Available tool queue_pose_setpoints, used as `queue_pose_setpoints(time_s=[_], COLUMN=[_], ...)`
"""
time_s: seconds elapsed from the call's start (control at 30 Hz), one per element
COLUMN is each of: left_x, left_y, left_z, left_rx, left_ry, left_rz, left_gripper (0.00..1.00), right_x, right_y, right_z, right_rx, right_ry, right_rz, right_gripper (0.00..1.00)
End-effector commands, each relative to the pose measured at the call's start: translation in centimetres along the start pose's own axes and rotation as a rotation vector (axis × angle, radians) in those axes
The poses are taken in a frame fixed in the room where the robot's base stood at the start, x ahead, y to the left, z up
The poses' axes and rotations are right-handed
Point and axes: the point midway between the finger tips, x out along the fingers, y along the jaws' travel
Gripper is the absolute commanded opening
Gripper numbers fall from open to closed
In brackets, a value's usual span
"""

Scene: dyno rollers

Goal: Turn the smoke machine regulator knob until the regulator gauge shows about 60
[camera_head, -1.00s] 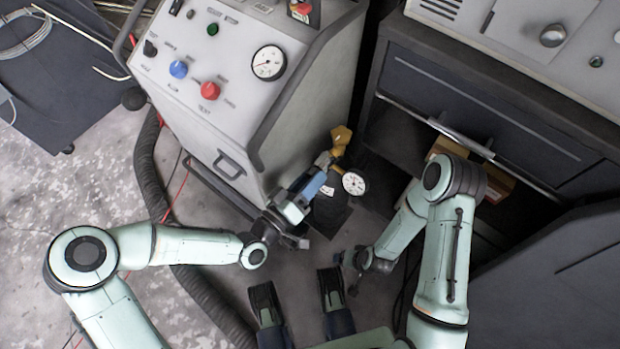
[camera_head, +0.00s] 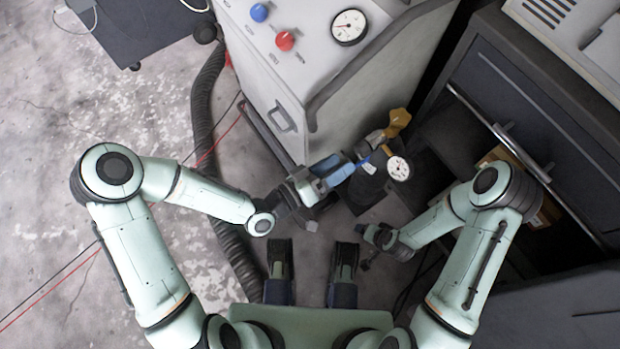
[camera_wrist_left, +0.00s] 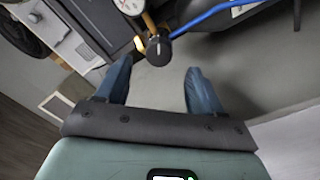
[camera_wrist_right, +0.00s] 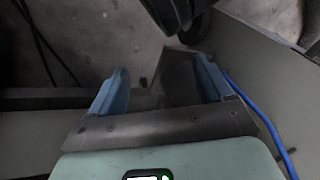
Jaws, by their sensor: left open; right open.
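The regulator shows in the head view as a brass-yellow body (camera_head: 397,120) with a round white gauge (camera_head: 398,168) beside a dark cylinder. The gauge's reading is too small to tell. My left gripper (camera_head: 362,160) is at the regulator, its blue fingers partly merging with it. In the left wrist view, the black regulator knob (camera_wrist_left: 157,49) lies just beyond and between the open fingertips (camera_wrist_left: 157,72), with no clear contact. Part of the gauge (camera_wrist_left: 130,5) shows at the top edge. My right gripper (camera_wrist_right: 162,72) is open and empty, low at the right in the head view.
The grey machine cabinet (camera_head: 310,60) stands behind, with a panel gauge (camera_head: 348,27), a red knob (camera_head: 285,41) and a blue knob (camera_head: 260,12). A dark drawer cabinet (camera_head: 520,110) is at the right. A blue hose (camera_wrist_left: 205,17) runs near the knob.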

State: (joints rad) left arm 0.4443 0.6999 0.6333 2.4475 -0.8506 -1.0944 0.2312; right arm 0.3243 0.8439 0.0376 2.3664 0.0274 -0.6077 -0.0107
Motion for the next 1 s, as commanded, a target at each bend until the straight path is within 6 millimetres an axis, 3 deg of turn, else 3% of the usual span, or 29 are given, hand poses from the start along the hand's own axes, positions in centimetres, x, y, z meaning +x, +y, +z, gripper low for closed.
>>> queue_pose_setpoints(time_s=[0.2,0.33,0.53,1.0], left_x=[-5.0,-6.4,-7.4,-7.4], left_y=[0.0,0.1,0.0,0.0], left_z=[-0.1,-0.2,-0.1,0.0], left_rx=[0.000,-0.001,0.000,0.001], left_ry=[0.001,0.002,0.002,0.001], left_rz=[-0.005,-0.003,-0.001,0.000], left_gripper=[0.67,0.67,0.67,0.67], right_x=[-1.0,-2.5,-3.2,-3.1], right_y=[-0.3,-0.8,-1.0,-0.9], right_z=[1.3,2.8,3.9,3.9], right_rx=[-0.003,-0.006,-0.009,-0.009], right_ry=[-0.039,-0.086,-0.121,-0.122], right_rz=[-0.002,-0.006,-0.008,-0.007], right_gripper=[0.80,0.80,0.80,0.80])
